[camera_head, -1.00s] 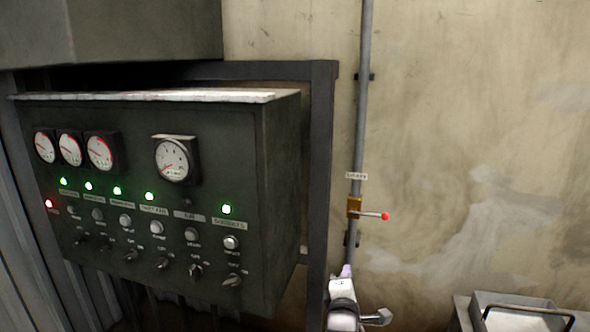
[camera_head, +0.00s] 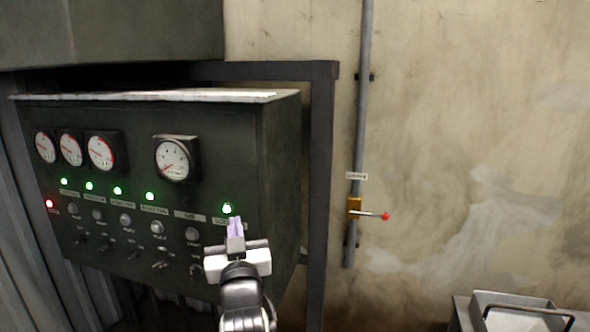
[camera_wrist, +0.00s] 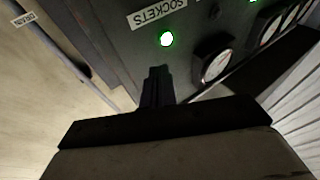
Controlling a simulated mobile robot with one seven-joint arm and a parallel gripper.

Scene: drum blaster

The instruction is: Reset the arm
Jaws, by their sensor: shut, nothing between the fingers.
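My gripper (camera_head: 235,228) is in front of the right part of the dark control panel (camera_head: 282,165) in the head view, shut and empty. Its fingers point up, just below the rightmost green light (camera_head: 227,209), and cover the button and switch of that column. In the wrist view the closed fingers (camera_wrist: 157,82) point toward the panel, just below the lit green lamp (camera_wrist: 166,39) beside the "SOCKETS" label (camera_wrist: 158,12). I cannot tell whether the fingertips touch the panel.
Several gauges (camera_head: 173,159), lights and switches cover the panel. To its right a pipe (camera_head: 362,110) runs down the wall with a brass valve and red-tipped lever (camera_head: 372,214). A metal box with a handle (camera_head: 515,312) is at lower right. The wall between is clear.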

